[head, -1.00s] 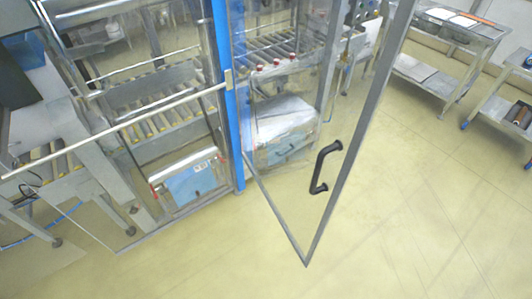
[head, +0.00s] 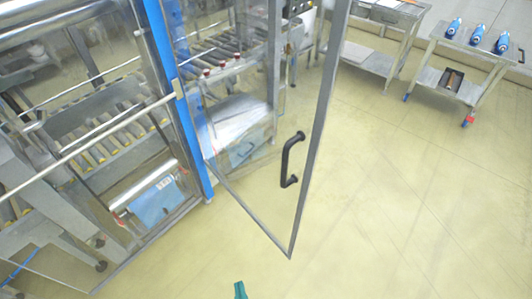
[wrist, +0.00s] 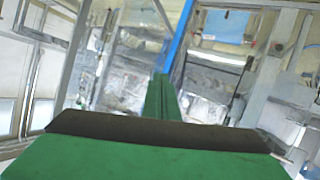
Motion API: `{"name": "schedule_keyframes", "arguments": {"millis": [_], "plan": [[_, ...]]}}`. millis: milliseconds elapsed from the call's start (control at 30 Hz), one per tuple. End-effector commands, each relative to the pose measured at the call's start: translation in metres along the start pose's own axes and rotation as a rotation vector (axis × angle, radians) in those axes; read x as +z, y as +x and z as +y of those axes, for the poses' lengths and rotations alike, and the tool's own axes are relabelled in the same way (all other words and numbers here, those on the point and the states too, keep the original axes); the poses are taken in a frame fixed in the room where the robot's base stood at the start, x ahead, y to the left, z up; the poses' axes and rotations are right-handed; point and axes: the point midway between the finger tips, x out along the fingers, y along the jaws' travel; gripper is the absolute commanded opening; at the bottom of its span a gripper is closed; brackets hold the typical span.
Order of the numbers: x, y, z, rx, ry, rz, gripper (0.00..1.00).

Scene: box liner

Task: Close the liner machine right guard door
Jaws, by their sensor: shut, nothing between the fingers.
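The right guard door (head: 293,222) is a clear panel in a thin grey metal frame, standing open and swung out from the blue post (head: 182,90) of the liner machine. Its black handle (head: 287,160) is on the panel near the free edge. My gripper (head: 240,290) shows only as a small green tip at the bottom edge of the head view, below the door's lower corner and apart from the handle. In the wrist view my green gripper (wrist: 160,100) is shut and empty, with the blue post beyond it.
Roller conveyors (head: 110,130) stand inside the machine at left. A steel table (head: 385,45) and a cart (head: 465,60) with blue bottles stand at the upper right. The floor (head: 400,200) right of the door is clear.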

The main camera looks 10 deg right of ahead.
Motion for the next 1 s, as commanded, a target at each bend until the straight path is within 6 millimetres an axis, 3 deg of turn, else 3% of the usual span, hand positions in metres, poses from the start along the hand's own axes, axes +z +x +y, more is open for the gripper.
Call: {"name": "schedule_keyframes", "arguments": {"millis": [100, 267, 500, 767, 1000], "plan": [[-0.01, 0.039, 0.002, 0.039, -0.061, -0.017, 0.0], [-0.032, 0.084, 0.013, 0.135, -0.124, -0.039, 0.0], [-0.091, 0.132, 0.038, 0.348, -0.15, -0.032, 0.0], [-0.18, 0.145, 0.064, 0.637, -0.064, 0.027, 0.0], [-0.262, 0.118, 0.079, 0.909, 0.131, 0.117, 0.0]]}}
